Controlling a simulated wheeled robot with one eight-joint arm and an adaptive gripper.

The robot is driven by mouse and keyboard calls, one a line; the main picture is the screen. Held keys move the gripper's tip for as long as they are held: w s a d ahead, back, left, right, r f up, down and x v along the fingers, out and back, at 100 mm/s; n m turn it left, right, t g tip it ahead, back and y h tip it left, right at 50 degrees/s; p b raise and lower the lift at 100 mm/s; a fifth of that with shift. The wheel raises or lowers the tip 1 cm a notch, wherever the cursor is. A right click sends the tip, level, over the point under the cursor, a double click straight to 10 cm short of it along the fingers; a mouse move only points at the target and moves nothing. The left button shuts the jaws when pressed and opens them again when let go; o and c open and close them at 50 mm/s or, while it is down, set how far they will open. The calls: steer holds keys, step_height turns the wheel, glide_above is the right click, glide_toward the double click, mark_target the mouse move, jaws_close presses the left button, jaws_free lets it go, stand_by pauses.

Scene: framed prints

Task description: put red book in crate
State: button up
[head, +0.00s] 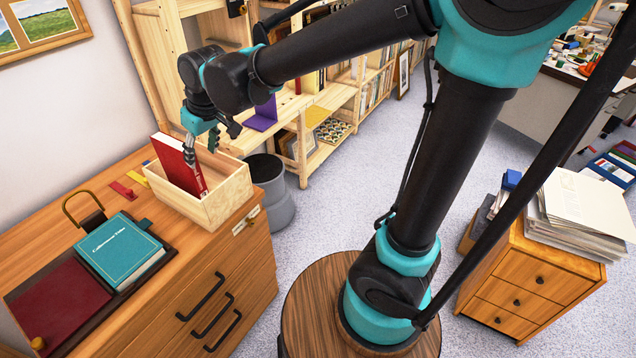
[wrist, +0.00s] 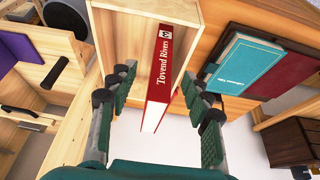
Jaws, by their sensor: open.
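The red book (head: 178,166) stands on edge in the light wooden crate (head: 229,198), a little tilted, with its upper part above the rim. In the wrist view the red book (wrist: 171,62) shows its spine, lettered "Tovend Rives", near one long wall of the crate (wrist: 100,42). My gripper (head: 201,147) is over the crate at the top of the book. In the wrist view my gripper (wrist: 160,80) is open, with fingers on both sides of the book and a gap on the left side. The crate floor under the book is hidden.
The crate stands on a wooden cabinet (head: 205,285). A teal book (head: 120,250) and a dark red folder (head: 58,305) lie in front of it. A grey bin (head: 277,205) and wooden shelves (head: 305,110) stand behind. Loose papers (head: 580,205) lie on drawers at right.

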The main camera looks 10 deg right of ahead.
steer(key=w+d+f+m, duration=0.2)
steer(key=d+f+m, duration=0.15)
steer(key=d, duration=0.95)
steer(key=s+d+f+m+h, duration=0.1)
steer(key=s+d+f+m, duration=0.2)
steer(key=d, duration=0.9)
steer(key=s+d+f+m+t+h, duration=0.1)
steer(key=s+d+f+m+h, duration=0.1)
steer(key=s+d+f, duration=0.5)
steer(key=d+f+m, duration=0.1)
steer(key=d, duration=0.4)
steer(key=shift+d, duration=0.25)
